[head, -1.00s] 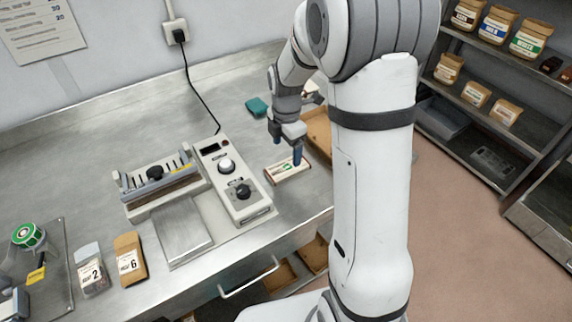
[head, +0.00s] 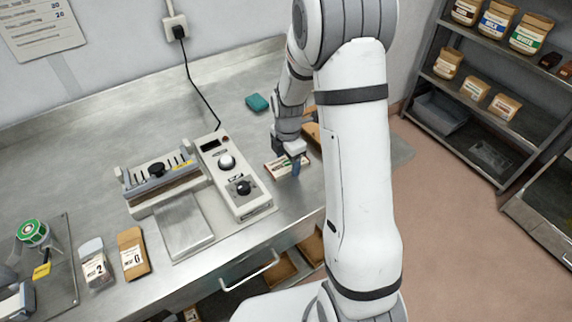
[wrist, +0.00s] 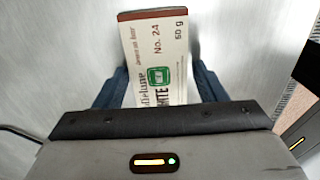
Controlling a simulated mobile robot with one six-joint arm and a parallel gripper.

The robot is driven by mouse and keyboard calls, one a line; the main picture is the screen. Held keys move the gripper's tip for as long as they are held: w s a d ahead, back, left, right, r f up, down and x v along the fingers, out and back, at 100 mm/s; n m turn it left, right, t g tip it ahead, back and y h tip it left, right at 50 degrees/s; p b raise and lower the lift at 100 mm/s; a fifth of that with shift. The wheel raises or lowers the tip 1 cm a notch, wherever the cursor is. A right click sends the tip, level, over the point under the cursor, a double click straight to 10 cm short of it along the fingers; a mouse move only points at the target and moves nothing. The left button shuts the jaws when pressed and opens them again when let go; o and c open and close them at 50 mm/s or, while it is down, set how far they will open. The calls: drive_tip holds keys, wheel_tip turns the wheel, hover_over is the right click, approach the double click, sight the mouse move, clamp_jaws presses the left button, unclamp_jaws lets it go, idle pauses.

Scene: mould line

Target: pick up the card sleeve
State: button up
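The card sleeve (head: 279,168) is a flat white box with brown ends and a green label, lying on the steel bench to the right of the control box. In the wrist view the sleeve (wrist: 157,50) runs up the middle, its print reading No. 24 and 60 g, with its near end hidden by my gripper's body. My gripper (head: 288,160) points down at the sleeve, its blue fingers apart. One finger shows on each side of the sleeve in the wrist view; whether they touch its sides I cannot tell.
A control box with dials (head: 235,180) stands close to the left of the sleeve. A teal cloth-like item (head: 257,102) lies behind. A wooden tray (head: 312,132) is partly hidden by my arm. Two pouches (head: 132,252) lie at the front left.

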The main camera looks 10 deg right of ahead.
drive_tip(key=c, duration=0.7)
drive_tip(key=shift+o, duration=0.2)
